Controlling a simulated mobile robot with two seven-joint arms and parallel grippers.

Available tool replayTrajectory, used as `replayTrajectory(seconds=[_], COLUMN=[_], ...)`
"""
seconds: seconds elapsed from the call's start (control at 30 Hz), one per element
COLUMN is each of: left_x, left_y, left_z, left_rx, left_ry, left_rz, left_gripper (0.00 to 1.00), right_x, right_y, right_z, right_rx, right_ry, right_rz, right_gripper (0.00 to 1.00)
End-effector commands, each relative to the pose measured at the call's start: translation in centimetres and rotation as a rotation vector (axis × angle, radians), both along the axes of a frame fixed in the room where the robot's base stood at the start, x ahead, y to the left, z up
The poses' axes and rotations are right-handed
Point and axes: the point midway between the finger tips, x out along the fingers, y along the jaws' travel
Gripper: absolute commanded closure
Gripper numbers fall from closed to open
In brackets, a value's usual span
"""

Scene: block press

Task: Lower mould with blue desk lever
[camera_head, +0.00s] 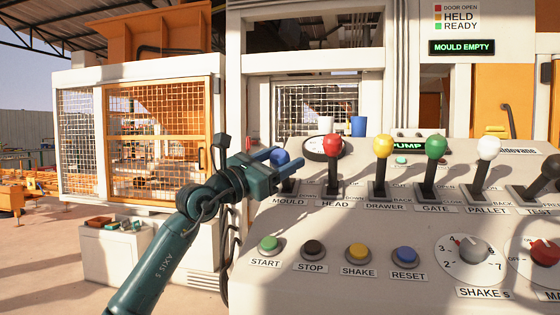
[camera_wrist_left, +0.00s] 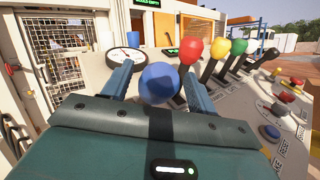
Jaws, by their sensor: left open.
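The blue-knobbed lever (camera_head: 281,158) stands at the left end of the lever row on the desk, above the label MOULD. My left gripper (camera_head: 273,161) is at this lever, partly covering its shaft. In the left wrist view, the blue knob (camera_wrist_left: 159,83) shows between the two spread fingers, with a visible gap on each side. The gripper is open. The mould itself cannot be made out. My right gripper is not in view.
The red lever (camera_head: 332,148) stands close to the right, then yellow, green, white and black levers. Push buttons such as START (camera_head: 269,244) line the desk's front. A round gauge (camera_head: 322,148) sits behind. A display (camera_head: 462,47) reads MOULD EMPTY.

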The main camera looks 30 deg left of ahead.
Motion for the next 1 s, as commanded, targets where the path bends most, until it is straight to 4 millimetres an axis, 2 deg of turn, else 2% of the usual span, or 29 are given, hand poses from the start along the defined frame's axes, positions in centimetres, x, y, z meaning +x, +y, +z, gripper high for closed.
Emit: replayTrajectory(seconds=[0.23, 0.47, 0.7, 0.83, 1.0], left_x=[-1.2, -5.5, -9.7, -10.9, -11.5], left_y=[0.6, 2.4, 4.1, 4.6, 4.9], left_z=[-0.7, -2.6, -4.0, -4.2, -4.2], left_rx=[0.002, 0.004, 0.005, 0.001, 0.000], left_ry=[0.000, 0.002, 0.002, 0.001, 0.001], left_rz=[0.002, 0.004, 0.002, 0.001, 0.000], left_gripper=[0.42, 0.42, 0.42, 0.42, 0.42], right_x=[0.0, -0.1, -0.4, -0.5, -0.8], right_y=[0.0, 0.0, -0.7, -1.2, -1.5], right_z=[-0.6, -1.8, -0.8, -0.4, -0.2], right_rx=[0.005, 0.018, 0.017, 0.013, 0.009], right_ry=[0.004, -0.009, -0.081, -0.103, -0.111], right_rz=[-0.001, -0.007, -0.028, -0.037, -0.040], right_gripper=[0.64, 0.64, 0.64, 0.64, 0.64])
